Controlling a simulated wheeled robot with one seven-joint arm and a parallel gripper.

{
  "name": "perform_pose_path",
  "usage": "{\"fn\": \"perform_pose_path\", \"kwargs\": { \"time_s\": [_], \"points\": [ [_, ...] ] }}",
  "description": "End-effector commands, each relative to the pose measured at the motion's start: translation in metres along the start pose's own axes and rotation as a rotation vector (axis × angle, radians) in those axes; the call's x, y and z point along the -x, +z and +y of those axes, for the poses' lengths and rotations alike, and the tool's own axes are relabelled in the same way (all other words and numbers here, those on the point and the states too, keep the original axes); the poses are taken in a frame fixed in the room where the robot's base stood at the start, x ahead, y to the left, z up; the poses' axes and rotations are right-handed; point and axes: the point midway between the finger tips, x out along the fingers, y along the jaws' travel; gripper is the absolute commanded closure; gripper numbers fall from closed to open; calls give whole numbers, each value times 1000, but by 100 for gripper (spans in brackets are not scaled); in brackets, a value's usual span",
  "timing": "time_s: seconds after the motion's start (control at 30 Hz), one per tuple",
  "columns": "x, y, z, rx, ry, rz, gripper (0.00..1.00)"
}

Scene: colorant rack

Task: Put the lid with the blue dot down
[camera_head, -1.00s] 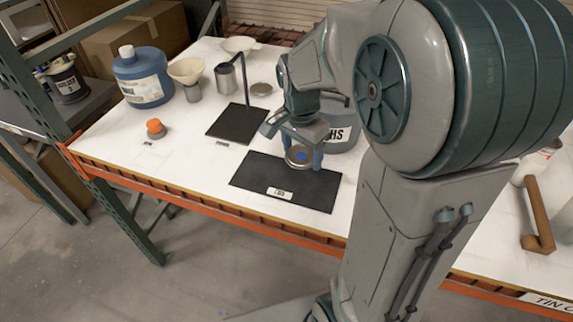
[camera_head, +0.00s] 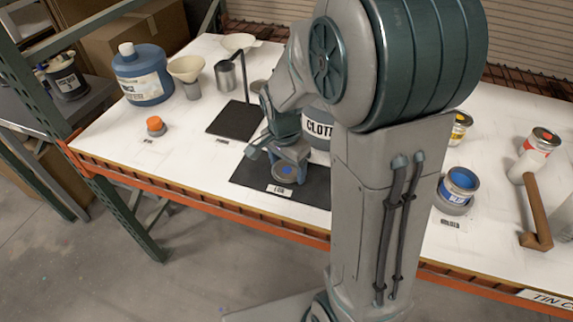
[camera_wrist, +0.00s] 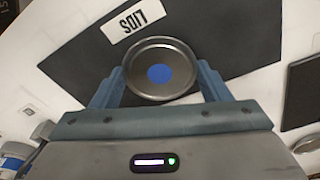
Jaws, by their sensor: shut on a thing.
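The lid with the blue dot (camera_wrist: 160,72) is a round metal disc with a blue spot at its middle. My gripper (camera_head: 287,176) is shut on it, one finger on each side of its rim in the wrist view. The lid also shows between the fingers in the head view (camera_head: 286,170). It is over the black mat (camera_head: 248,176) with the white LIDS label (camera_head: 279,191). I cannot tell whether the lid touches the mat.
An open blue paint tin (camera_head: 459,186) stands at right, near a wooden-handled tool (camera_head: 535,210). A container labelled CLOTHS (camera_head: 318,128) stands just behind my gripper.

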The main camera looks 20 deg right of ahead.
Motion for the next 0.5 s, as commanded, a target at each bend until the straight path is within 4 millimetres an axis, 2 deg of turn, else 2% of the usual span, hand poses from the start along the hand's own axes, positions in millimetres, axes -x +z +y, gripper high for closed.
{"fn": "perform_pose_path", "kwargs": {
  "time_s": [0.37, 0.4, 0.47, 0.5],
  "points": [
    [-14, 2, 2, 1, 7, -4, 51],
    [-14, 2, 2, 1, 7, -5, 22],
    [-15, 2, 2, 1, 7, -5, 8],
    [-15, 2, 2, 0, 7, -5, 8]
  ]
}}
